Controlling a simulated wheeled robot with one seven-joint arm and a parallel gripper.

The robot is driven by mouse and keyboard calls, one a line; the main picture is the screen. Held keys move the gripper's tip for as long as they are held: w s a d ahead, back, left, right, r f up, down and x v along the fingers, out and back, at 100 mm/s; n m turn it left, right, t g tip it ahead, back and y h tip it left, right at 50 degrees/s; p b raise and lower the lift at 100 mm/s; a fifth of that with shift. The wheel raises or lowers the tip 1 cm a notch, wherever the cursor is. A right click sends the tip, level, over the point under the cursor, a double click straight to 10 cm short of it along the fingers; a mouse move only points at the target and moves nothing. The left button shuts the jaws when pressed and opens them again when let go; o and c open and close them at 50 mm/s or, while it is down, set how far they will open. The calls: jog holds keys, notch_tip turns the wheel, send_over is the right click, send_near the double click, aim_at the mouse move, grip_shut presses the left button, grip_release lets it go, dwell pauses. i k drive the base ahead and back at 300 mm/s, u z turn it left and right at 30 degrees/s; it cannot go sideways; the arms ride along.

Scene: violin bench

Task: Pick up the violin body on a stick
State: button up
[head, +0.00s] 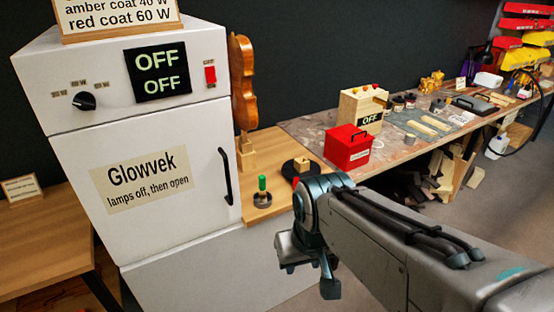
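The violin body (243,80) is orange-brown and stands upright, seen nearly edge-on, just right of the white Glowvek cabinet (140,130). The cabinet's side hides part of its left. Below it is a pale wooden block or stand (245,152) on the wooden bench; a stick cannot be made out clearly. My gripper (312,270) is low in the middle of the view, in front of the bench edge, to the right of and below the violin body and well apart from it. Its fingers are partly hidden by my wrist, so their opening cannot be judged.
The cabinet has a shut door with a black handle (225,176), a red switch (210,75) and displays reading OFF. A green-handled tool (262,190) and a dark round stand (302,168) sit on the bench. A red box (347,147) and an OFF-labelled wooden box (362,108) stand farther right.

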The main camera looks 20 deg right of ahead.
aim_at(240, 50)
jog(key=z, duration=1.55)
jog(key=i, duration=1.25)
jog(key=u, duration=3.1)
